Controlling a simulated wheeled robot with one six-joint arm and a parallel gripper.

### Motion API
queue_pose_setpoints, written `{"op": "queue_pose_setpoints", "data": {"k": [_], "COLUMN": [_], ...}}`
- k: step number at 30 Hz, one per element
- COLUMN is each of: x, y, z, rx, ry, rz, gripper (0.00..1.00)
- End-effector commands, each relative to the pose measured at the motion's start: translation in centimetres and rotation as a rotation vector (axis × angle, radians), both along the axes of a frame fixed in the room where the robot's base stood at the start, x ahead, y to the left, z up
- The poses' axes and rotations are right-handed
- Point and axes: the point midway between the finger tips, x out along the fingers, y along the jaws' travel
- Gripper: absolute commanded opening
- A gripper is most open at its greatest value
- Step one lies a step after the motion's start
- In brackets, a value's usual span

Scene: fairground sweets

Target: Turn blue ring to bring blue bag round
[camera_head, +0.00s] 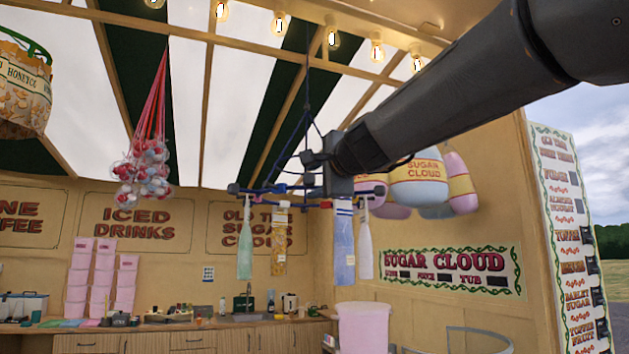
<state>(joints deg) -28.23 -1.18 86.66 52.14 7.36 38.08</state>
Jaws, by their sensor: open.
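The blue ring (262,189) hangs level under the canopy, carried by thin blue and dark struts that meet above it. Several bags hang from its rim. The pale blue bag (344,262), with a striped top, hangs at the right side, almost below the end of my arm. A white bag (365,250) hangs just right of it. A green bag (245,252) and an orange patterned bag (280,242) hang at the left. My gripper (315,160) is open at the ring's right side. My arm hides part of the rim, and I cannot tell whether the fingers touch it.
A pink tub (363,325) stands below the ring. A cluster of red-and-white bags (146,170) hangs at the left. The counter (190,341) runs along the back wall.

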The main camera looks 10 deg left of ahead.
Motion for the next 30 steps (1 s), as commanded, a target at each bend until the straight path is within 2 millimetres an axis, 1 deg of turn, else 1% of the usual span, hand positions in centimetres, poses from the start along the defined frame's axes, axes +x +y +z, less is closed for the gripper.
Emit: {"op": "queue_pose_setpoints", "data": {"k": [2, 21, 25, 30], "x": [-0.5, -7.2, -8.0, -8.2], "y": [-0.3, -4.8, -5.4, -5.6], "z": [0.0, 0.1, 0.0, 0.0], "rx": [0.001, 0.001, 0.000, -0.001], "ry": [-0.001, -0.001, 0.000, 0.001], "rz": [0.000, 0.000, 0.000, 0.000], "gripper": [0.45, 0.45, 0.45, 0.45]}}
